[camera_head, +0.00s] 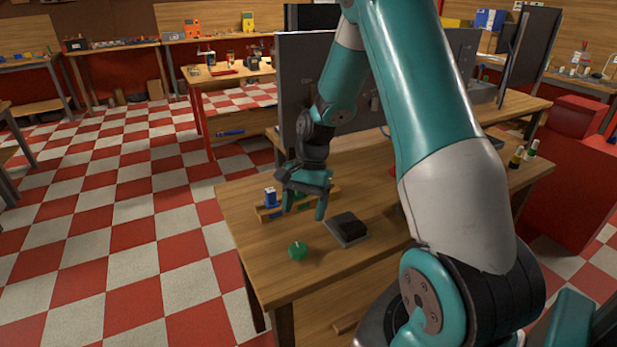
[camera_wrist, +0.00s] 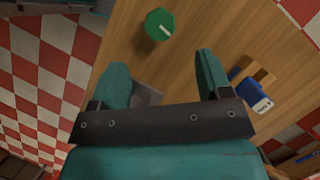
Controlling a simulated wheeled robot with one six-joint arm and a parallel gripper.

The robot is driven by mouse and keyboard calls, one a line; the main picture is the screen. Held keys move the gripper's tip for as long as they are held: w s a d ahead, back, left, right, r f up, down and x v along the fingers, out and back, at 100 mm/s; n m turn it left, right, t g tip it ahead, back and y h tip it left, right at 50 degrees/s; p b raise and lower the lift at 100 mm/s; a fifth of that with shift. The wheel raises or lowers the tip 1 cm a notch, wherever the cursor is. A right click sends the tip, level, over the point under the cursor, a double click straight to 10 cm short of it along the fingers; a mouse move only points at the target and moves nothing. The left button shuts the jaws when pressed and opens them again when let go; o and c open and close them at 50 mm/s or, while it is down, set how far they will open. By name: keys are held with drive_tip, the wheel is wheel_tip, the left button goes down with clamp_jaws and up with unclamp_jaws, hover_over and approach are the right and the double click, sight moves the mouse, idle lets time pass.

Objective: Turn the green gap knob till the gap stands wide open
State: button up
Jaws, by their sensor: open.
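The green knob (camera_head: 298,251) sits near the front left corner of the wooden table. In the wrist view the knob (camera_wrist: 158,22) is round, with a white mark on its top pointing to the lower right. My gripper (camera_head: 305,208) is above the table, behind the knob in the head view, fingers pointing down and empty. In the wrist view my gripper (camera_wrist: 162,65) has its two teal fingers wide apart. The knob lies beyond the fingertips, not between them. I cannot make out a gap that the knob sets.
A black block on a grey plate (camera_head: 348,230) stands right of the knob. A wooden holder (camera_head: 262,215) with a blue and white item (camera_head: 270,197) is behind, beside my gripper.

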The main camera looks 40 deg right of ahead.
drive_tip(key=v, duration=0.8)
drive_tip(key=shift+r, duration=0.15)
drive_tip(key=s+a+r+n, duration=0.2)
drive_tip(key=a+r+n, duration=0.15)
drive_tip(key=a, duration=0.25)
drive_tip(key=s+a+r+n+t, duration=0.1)
drive_tip(key=s+a+r+n, duration=0.1)
drive_tip(key=s+a+n, duration=0.3)
drive_tip(key=a+r+n, duration=0.2)
drive_tip(key=a, duration=0.6)
drive_tip(key=s+a+r+n, duration=0.2)
drive_tip(key=s+a+n, duration=0.6)
drive_tip(key=s, duration=0.4)
drive_tip(key=shift+n+t, duration=0.4)
drive_tip(key=shift+n, duration=0.45)
drive_tip(key=shift+r, duration=0.1)
